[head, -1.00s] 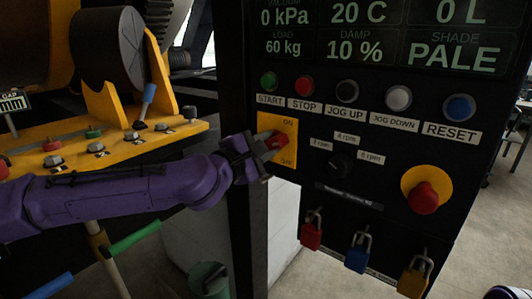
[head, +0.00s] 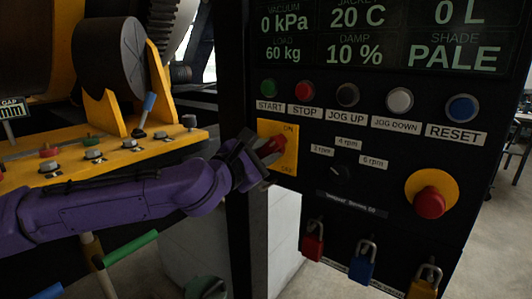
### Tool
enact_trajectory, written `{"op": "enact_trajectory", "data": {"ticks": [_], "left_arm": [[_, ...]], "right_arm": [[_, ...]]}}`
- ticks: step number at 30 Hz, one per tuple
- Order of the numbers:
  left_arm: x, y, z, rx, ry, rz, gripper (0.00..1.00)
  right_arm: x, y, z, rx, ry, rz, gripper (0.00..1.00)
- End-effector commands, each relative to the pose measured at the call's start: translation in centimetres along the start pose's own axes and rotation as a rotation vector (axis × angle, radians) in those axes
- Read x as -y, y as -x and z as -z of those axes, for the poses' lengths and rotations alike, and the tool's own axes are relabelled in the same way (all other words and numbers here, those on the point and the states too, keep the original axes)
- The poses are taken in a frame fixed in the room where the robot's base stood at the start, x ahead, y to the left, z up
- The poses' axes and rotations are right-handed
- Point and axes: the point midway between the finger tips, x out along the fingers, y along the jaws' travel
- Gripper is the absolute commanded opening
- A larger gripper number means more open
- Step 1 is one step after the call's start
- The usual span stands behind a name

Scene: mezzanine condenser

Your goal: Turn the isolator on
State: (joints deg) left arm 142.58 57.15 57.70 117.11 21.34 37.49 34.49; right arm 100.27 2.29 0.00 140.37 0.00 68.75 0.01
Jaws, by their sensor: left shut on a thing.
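The isolator (head: 290,160) is a yellow plate with a red handle (head: 270,146) on the black control panel, below the START and STOP buttons. ON is marked at its top and OFF at its bottom. My left gripper (head: 262,152), on the purple arm from the left, is shut on the red handle. The handle slants, its right end higher than its left. The gripper hides part of the handle and the plate's left side. My right gripper is not in view.
A row of buttons, a small black knob (head: 341,174) and a red emergency stop (head: 430,203) are on the panel (head: 385,150) to the right. Padlocks (head: 362,262) hang below. A yellow machine (head: 110,160) with levers stands at the left, behind my arm.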

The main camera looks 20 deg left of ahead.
Motion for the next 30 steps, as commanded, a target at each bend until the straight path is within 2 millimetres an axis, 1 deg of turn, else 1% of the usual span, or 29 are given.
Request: {"op": "enact_trajectory", "data": {"ticks": [4, 5, 6, 7, 14, 17, 20, 24, 27, 30], "left_arm": [[0.0, 0.0, 0.1, -0.002, 0.004, 0.001, 0.0], [0.0, 0.0, 0.1, -0.002, 0.003, 0.001, 0.34], [0.0, 0.0, 0.1, -0.002, 0.003, 0.001, 0.47], [0.0, 0.0, 0.1, -0.002, 0.003, 0.001, 0.51], [0.0, 0.0, 0.0, -0.001, 0.001, 0.0, 0.51], [0.0, 0.5, 0.1, 0.0, 0.001, -0.002, 0.51], [0.0, 2.3, 0.1, 0.001, 0.002, -0.003, 0.51], [0.0, 5.8, 0.1, 0.004, 0.005, -0.004, 0.51], [-0.1, 8.0, 0.1, 0.003, 0.005, -0.003, 0.51], [-0.1, 9.6, 0.0, 0.001, 0.005, -0.002, 0.51]], "right_arm": [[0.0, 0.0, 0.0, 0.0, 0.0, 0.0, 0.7], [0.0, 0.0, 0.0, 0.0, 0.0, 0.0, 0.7], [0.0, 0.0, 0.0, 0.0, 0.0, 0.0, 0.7], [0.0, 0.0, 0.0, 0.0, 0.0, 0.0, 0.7], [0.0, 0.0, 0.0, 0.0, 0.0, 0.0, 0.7], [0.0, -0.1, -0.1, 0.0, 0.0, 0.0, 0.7], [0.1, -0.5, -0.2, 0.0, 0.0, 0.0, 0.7], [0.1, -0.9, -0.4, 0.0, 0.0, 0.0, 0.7], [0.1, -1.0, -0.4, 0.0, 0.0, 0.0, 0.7], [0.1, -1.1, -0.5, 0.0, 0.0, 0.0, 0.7]]}}
